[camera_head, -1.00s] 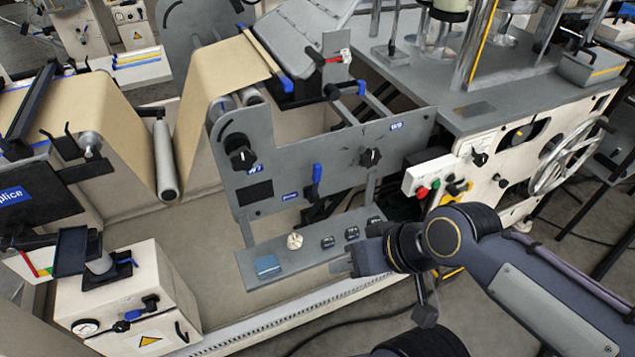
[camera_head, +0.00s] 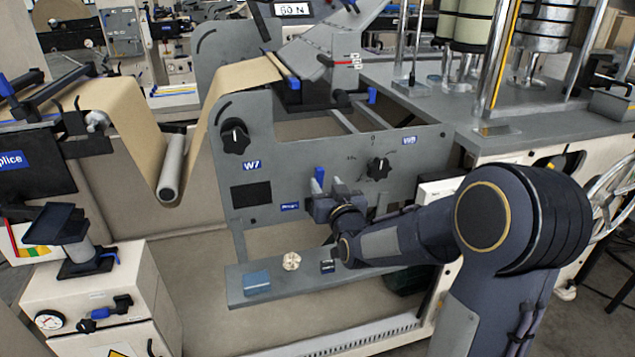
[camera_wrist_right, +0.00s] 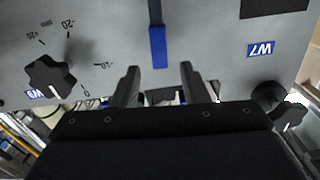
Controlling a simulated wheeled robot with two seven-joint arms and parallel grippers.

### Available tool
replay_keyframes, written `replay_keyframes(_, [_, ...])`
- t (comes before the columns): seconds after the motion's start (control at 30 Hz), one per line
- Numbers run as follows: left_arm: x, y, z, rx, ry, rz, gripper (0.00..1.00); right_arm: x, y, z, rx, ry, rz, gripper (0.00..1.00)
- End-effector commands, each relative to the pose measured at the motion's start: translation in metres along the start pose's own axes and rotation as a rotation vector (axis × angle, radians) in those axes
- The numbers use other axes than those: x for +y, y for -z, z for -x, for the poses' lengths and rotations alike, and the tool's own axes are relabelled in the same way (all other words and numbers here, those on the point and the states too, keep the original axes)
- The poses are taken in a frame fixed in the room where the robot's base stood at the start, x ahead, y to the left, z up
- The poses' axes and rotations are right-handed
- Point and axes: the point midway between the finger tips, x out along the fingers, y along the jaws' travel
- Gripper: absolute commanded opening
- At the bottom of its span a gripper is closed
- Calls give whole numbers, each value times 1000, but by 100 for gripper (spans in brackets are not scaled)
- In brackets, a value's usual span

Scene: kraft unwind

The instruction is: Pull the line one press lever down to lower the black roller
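The press lever (camera_head: 319,178) has a blue grip and stands upright on the grey side plate (camera_head: 285,150), beside a small blue label. Its blue grip also shows in the right wrist view (camera_wrist_right: 158,47), lined up with the gap between the fingers. My right gripper (camera_head: 322,198) is at the lever in the head view. In the right wrist view the fingers (camera_wrist_right: 158,80) are apart, with nothing clearly gripped between them. Whether they touch the lever I cannot tell. The black roller cannot be made out with certainty. My left gripper is not in view.
Black knobs (camera_head: 235,136) and (camera_head: 378,168) stick out of the plate on either side of the lever. Brown web (camera_head: 245,77) passes at the upper left.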

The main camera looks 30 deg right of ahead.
Motion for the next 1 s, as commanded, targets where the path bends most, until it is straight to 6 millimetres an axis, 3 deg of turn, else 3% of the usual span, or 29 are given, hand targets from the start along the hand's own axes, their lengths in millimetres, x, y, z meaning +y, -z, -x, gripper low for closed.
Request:
replay_keyframes(0.33, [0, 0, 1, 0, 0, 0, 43, 0, 0, -52, -2, 1, 0, 40])
replay_keyframes(0.73, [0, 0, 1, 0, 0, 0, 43, 0, 0, -61, -3, 1, -2, 40])
replay_keyframes(1.0, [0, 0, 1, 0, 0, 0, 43, 0, 0, -61, -3, 1, -2, 5])
